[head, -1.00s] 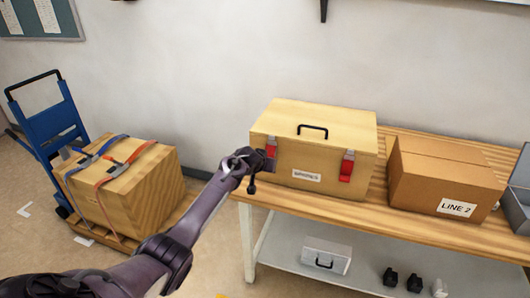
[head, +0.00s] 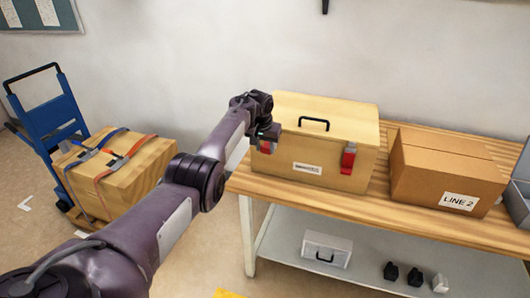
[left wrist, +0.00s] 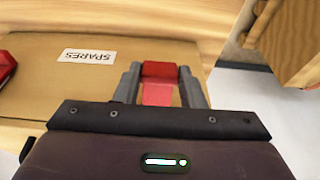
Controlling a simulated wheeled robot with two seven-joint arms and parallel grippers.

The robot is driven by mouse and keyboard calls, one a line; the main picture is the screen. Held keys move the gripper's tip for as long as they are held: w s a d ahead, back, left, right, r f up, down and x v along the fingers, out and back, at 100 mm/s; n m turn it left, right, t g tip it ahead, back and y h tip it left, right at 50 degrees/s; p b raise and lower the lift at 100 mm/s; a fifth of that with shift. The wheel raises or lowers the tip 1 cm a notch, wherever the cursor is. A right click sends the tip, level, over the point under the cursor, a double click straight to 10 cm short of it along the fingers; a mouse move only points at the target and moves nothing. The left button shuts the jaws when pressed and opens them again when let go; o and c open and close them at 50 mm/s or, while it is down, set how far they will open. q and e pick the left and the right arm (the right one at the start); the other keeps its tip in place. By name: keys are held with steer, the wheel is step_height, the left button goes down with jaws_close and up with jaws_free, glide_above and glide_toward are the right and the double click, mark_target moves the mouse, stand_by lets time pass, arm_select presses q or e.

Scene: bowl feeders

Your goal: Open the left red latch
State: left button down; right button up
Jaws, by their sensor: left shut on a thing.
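The wooden box (head: 325,150) labelled SPARES stands on the bench with its lid down and a black handle on top. The left red latch (head: 266,147) is on its front face, partly hidden by my left gripper (head: 264,136). In the left wrist view, the box front (left wrist: 60,85) appears upside down. The left red latch (left wrist: 160,92) lies between the two grey fingers of my left gripper (left wrist: 160,78), which is shut on it. The right red latch (head: 348,158) is at the right of the box front and looks closed. My right gripper is out of view.
A cardboard box (head: 445,172) marked LINE 2 stands right of the wooden box on the bench (head: 400,218). A blue hand truck (head: 50,125) and a strapped crate (head: 120,182) stand at the left. The lower shelf (head: 285,240) holds a small white case (head: 327,250).

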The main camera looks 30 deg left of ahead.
arm_select(q)
steer(key=shift+r, duration=0.1)
stand_by(0.6)
steer(key=c, duration=0.9)
jaws_free()
steer(key=shift+w, duration=0.1)
steer(key=shift+r, duration=0.1)
steer(key=shift+v, duration=3.8)
steer(key=shift+w, duration=0.1)
